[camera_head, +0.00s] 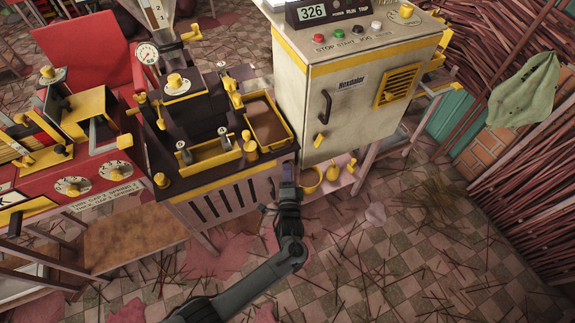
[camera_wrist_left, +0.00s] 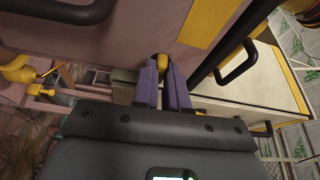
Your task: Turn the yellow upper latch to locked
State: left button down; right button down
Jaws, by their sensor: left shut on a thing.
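My left gripper (camera_head: 288,172) reaches up from the floor side to the front right edge of the dark extruder bench (camera_head: 225,200). In the left wrist view the two purple-grey fingers (camera_wrist_left: 162,90) are shut on a small yellow latch (camera_wrist_left: 161,62) in front of a pinkish panel (camera_wrist_left: 130,35). Only the latch's rounded end shows between the fingertips. Whether it points to locked cannot be told. In the head view the gripper hides the latch. My right gripper is not in view.
A black bar handle (camera_wrist_left: 238,62) stands close to the right of my fingers. A yellow tray (camera_head: 268,125) sits on the bench above my gripper. Yellow pieces (camera_head: 335,172) and a yellow ring (camera_head: 310,180) lie right of it.

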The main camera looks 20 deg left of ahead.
pick_arm(q)
jog(key=shift+m+p, duration=0.5)
jog(key=shift+p, duration=0.05)
jog(key=shift+g, duration=0.3)
jog(key=c, duration=1.2)
grip_release()
jog(key=shift+w, duration=0.1)
jog(key=shift+o, duration=0.2)
jog(key=p+v, duration=0.3)
jog(key=v, duration=0.8)
jog(key=shift+p, duration=0.35)
jog(key=shift+a, duration=0.1)
